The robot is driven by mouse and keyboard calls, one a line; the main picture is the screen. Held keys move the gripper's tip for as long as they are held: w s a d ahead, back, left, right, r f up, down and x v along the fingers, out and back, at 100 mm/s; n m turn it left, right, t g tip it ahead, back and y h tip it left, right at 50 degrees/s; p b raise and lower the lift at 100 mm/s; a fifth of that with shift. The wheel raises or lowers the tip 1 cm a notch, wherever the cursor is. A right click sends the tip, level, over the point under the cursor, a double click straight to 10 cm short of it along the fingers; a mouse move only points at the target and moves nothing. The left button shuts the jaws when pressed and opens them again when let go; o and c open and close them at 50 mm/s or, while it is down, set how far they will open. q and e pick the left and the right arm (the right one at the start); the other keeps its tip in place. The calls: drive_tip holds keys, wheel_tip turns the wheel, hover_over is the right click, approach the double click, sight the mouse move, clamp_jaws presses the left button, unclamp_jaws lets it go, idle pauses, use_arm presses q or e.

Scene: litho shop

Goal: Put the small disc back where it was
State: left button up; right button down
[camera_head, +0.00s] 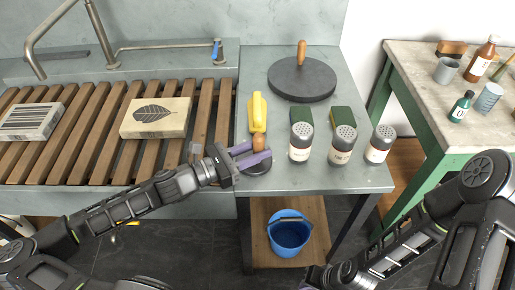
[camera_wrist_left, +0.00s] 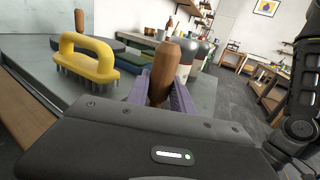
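The small dark disc (camera_head: 257,168) with an upright wooden handle (camera_head: 259,143) sits on the grey counter near its front edge, left of the shakers. My left gripper (camera_head: 256,151) reaches in from the left, its purple fingers on either side of the handle. A larger dark disc (camera_head: 302,82) with a wooden handle lies at the counter's back. My right gripper (camera_head: 318,277) is low at the bottom edge, its fingers not clearly seen.
A yellow-handled brush (camera_head: 257,112) lies just behind the small disc. Three labelled shakers (camera_head: 300,142) stand to its right, with green blocks (camera_head: 343,116) behind. A slatted sink rack (camera_head: 75,150) holds two printed stones. A blue bucket (camera_head: 289,236) stands below the counter.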

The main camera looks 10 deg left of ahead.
use_arm(q)
drive_tip(key=o, duration=0.4)
drive_tip(key=shift+r, duration=0.15)
drive_tip(key=shift+s+a, duration=0.2)
drive_tip(key=shift+a, duration=0.15)
drive_tip(key=v, duration=1.1)
drive_tip(key=shift+s, duration=0.15)
